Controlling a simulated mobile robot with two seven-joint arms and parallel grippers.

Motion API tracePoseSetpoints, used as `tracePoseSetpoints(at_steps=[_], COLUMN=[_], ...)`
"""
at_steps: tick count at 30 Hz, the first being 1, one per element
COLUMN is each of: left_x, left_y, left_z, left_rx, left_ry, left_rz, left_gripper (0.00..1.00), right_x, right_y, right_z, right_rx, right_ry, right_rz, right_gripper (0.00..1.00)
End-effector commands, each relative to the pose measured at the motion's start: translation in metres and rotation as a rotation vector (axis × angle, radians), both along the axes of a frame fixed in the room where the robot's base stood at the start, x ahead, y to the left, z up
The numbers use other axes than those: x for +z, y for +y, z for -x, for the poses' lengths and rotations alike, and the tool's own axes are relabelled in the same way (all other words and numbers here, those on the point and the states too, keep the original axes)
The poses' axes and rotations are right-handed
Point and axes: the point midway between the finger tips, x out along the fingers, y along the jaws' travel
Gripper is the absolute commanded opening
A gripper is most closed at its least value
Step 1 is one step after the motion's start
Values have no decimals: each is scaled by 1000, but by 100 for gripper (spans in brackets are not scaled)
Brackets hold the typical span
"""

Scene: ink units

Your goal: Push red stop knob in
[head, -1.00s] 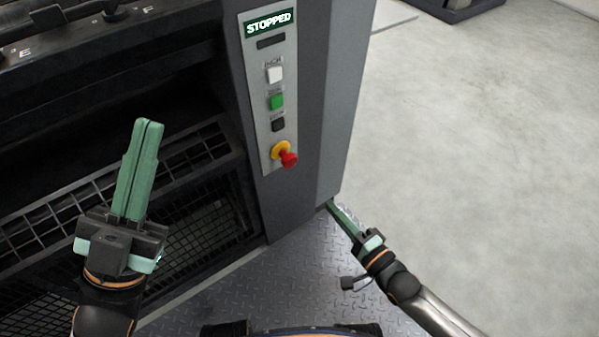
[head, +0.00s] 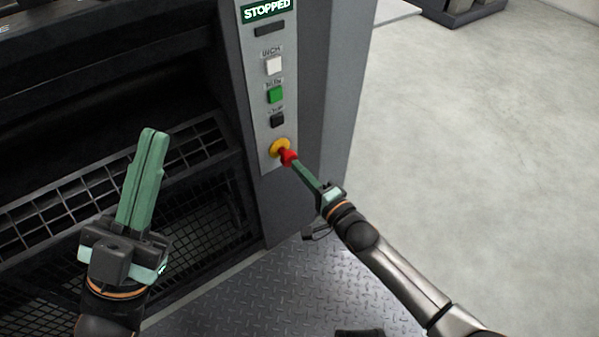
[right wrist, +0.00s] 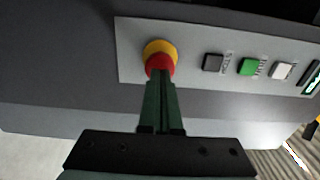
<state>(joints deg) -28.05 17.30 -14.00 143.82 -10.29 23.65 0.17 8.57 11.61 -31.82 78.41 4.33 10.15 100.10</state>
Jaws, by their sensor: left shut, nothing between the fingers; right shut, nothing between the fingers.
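The red stop knob (head: 288,157) stands out from its yellow base (head: 279,147) at the bottom of the light grey control panel (head: 266,109). My right gripper (head: 295,163) is shut and empty, its tips at the knob's face. In the right wrist view the shut fingertips (right wrist: 161,76) overlap the lower edge of the red knob (right wrist: 160,63), with the yellow base (right wrist: 159,47) behind it. I cannot tell whether they touch. My left gripper (head: 153,133) is shut and empty, pointing up in front of the machine, away from the panel.
Above the knob are a black button (head: 277,120), a green button (head: 275,95), a white button (head: 273,66) and a display (head: 267,10) reading STOPPED. A dark grille (head: 190,150) lies to the left. Open pale floor (head: 470,150) lies to the right.

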Motion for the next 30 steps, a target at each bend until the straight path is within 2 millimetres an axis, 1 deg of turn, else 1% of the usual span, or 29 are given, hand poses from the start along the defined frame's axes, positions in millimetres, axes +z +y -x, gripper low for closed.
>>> tracePoseSetpoints(at_steps=[3,14,21,30], left_x=[-3,-3,-7,-7], left_y=[0,-1,0,0], left_z=[0,0,0,0], left_rx=[-4,-7,-8,-8], left_ry=[4,3,3,4], left_rz=[-1,-5,-1,-1], left_gripper=[0,0,0,0], right_x=[0,0,0,1], right_y=[3,3,13,13], right_z=[-5,-6,-23,-24], right_rx=[0,0,0,-1], right_ry=[0,0,0,0], right_rz=[1,0,-1,0], right_gripper=[0,0,0,0])
